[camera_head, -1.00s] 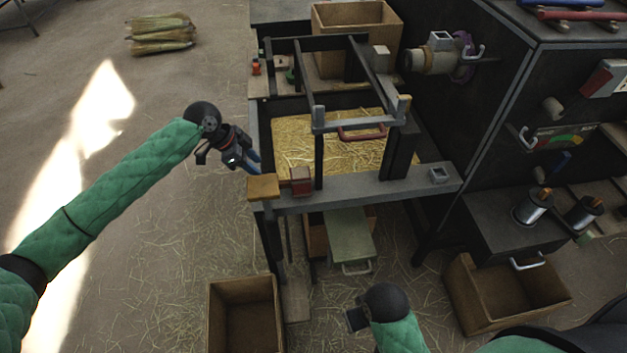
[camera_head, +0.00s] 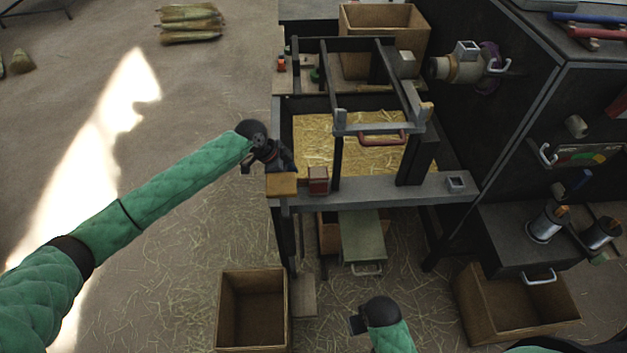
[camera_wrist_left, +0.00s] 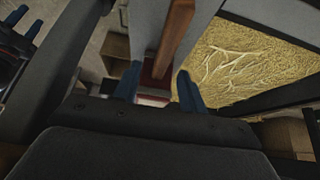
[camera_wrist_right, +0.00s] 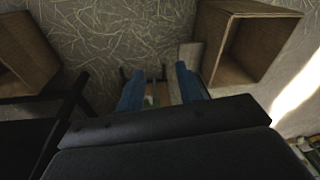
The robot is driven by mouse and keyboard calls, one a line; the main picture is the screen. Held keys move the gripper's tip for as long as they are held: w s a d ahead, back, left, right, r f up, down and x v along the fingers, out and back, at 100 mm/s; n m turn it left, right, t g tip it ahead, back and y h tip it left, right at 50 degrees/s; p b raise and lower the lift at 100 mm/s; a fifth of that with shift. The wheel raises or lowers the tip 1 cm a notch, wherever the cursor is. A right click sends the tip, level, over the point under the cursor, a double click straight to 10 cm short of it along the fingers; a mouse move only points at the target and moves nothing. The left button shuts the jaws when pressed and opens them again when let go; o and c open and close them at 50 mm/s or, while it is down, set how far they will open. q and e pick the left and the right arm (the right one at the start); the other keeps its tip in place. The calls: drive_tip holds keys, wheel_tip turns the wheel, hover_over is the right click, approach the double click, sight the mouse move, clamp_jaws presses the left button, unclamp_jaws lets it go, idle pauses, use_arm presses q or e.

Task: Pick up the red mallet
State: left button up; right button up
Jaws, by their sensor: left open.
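The red mallet's blocky red head (camera_head: 318,180) sits at the left end of the grey front beam of the frame, just right of a tan wooden block (camera_head: 282,184). In the left wrist view a red part (camera_wrist_left: 152,84) shows between my fingertips, below a brown wooden bar that may be the handle. My left gripper (camera_wrist_left: 155,88) is open, its blue fingers on either side of that red part; contact cannot be told. In the head view its fingers are hidden near the tan block. My right gripper (camera_wrist_right: 158,88) is open and empty, low over the floor.
The dark frame's uprights and red-handled bar (camera_head: 383,138) stand right of the mallet, over a straw-filled bin (camera_head: 350,155). Wooden crates (camera_head: 252,305) stand on the floor in front. A dark cabinet (camera_head: 500,110) blocks the right. The floor at left is open.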

sight(298, 180)
use_arm(q)
drive_tip(key=p+x, duration=0.1)
drive_tip(key=x, duration=0.2)
drive_tip(key=shift+d+r, duration=0.1)
drive_tip(key=shift+d+f, duration=0.25)
drive_tip(key=shift+f, duration=0.3)
use_arm(e)
wheel_tip(298, 180, down, 7)
drive_tip(key=shift+s+d, duration=0.25)
drive_tip(key=shift+s, duration=0.1)
use_arm(q)
clamp_jaws()
